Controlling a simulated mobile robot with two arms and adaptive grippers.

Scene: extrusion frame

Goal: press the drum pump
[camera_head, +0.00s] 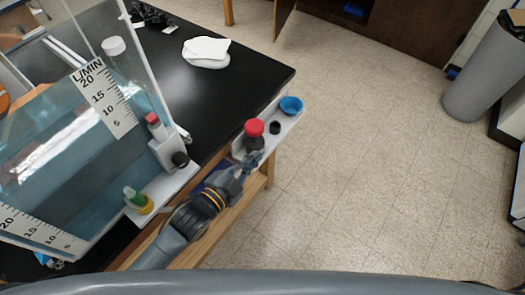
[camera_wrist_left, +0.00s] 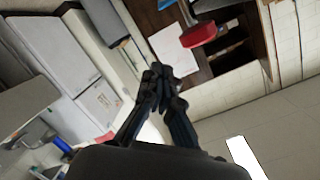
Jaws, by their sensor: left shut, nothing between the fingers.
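A red round knob on a dark body (camera_head: 254,128) stands on a small white shelf (camera_head: 289,127) at the black table's right edge. It is the likeliest drum pump, but I cannot tell for certain. My left gripper (camera_head: 251,160) is just in front of and below it in the head view, with its fingers shut and empty. In the left wrist view, the shut fingertips (camera_wrist_left: 160,74) are below and left of a red disc (camera_wrist_left: 198,35), with a visible gap in the picture. Whether they touch the dark body is unclear. My right gripper is not in view.
A blue bowl (camera_head: 291,105) and a small black cap (camera_head: 275,127) sit beside the red knob. The floor on the right is open.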

